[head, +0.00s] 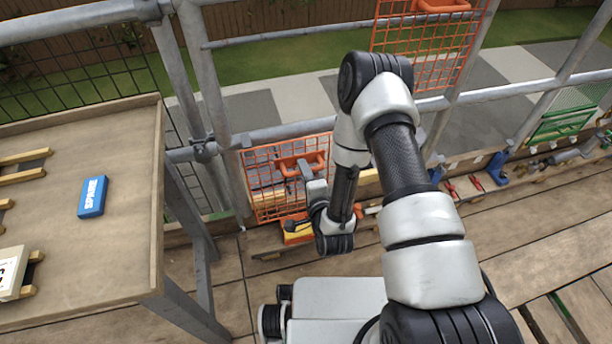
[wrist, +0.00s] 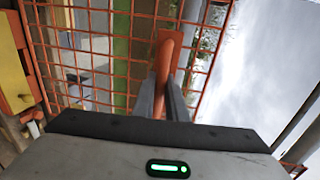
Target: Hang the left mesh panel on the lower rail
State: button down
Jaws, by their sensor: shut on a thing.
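The left mesh panel (head: 262,196) is an orange grid with an orange handle (head: 290,163), upright below the lower rail (head: 265,135), a grey scaffold tube. Its top edge is close to the rail; I cannot tell whether it is hooked on. My gripper (head: 306,172) is in front of the panel and shut on its handle. In the wrist view, the fingers (wrist: 161,100) close around the orange handle (wrist: 168,52), with the panel's mesh (wrist: 95,48) behind. My arm hides part of the panel's right side and the rail.
Another orange mesh panel (head: 432,62) is higher up at the back. A green mesh panel (head: 568,112) is at the right. A wooden table (head: 120,250) with a blue SPARE box (head: 93,197) stands at left. Tools, including red pliers (head: 476,183), lie along the planks by the rail.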

aim_at(297, 152)
jog(key=shift+r+x, duration=0.25)
jog(key=shift+x, duration=0.95)
jog(key=shift+r+x, duration=0.25)
jog(key=shift+x, duration=0.9)
jog(key=shift+r+x, duration=0.25)
jog(key=shift+x, duration=0.95)
jog(key=shift+w+a+f, duration=0.1)
jog(key=shift+w, duration=0.15)
jog(key=shift+f, duration=1.9)
